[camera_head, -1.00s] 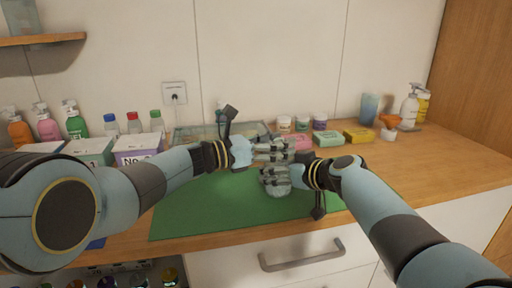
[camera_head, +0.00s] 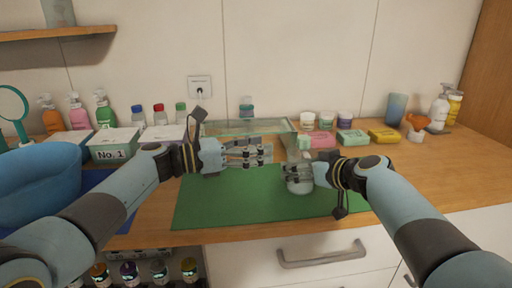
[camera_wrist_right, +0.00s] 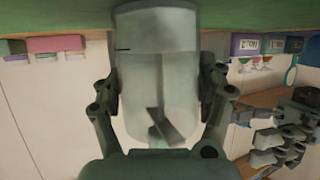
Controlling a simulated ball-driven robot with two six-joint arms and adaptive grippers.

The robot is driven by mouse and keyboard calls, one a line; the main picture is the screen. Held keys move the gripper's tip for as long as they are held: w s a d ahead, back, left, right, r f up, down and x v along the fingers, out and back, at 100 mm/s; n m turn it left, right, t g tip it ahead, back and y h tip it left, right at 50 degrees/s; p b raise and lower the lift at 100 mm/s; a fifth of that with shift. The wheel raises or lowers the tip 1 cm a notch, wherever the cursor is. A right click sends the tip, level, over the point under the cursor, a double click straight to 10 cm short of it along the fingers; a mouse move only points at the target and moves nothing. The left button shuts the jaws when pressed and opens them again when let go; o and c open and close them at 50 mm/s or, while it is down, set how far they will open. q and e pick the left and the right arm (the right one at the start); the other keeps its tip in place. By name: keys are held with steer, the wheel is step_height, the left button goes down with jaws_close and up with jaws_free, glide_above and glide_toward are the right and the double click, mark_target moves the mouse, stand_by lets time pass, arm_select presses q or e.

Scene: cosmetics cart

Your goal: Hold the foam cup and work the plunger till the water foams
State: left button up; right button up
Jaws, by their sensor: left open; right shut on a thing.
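My right gripper (camera_head: 292,176) is shut on the clear foam cup (camera_head: 299,185), which stands upright at or just above the green mat (camera_head: 240,205). The right wrist view shows the see-through cup (camera_wrist_right: 157,50) between its fingers, with dark angular shapes behind or inside it. A pale upright piece with a light green top (camera_head: 304,143) shows above the cup; I cannot tell for sure that it is the plunger. My left gripper (camera_head: 266,154) is open and empty, to the left of the cup and a little higher.
A glass-like tray (camera_head: 230,128) lies behind the mat. Soap bars, including a yellow one (camera_head: 384,135), and small jars (camera_head: 326,121) stand at the back right. Boxes (camera_head: 113,146) and pump bottles (camera_head: 105,110) stand at the left, near a blue bowl-like thing (camera_head: 40,185). The front of the mat is clear.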

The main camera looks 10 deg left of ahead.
steer(key=o, duration=1.4)
steer(key=shift+o, duration=0.2)
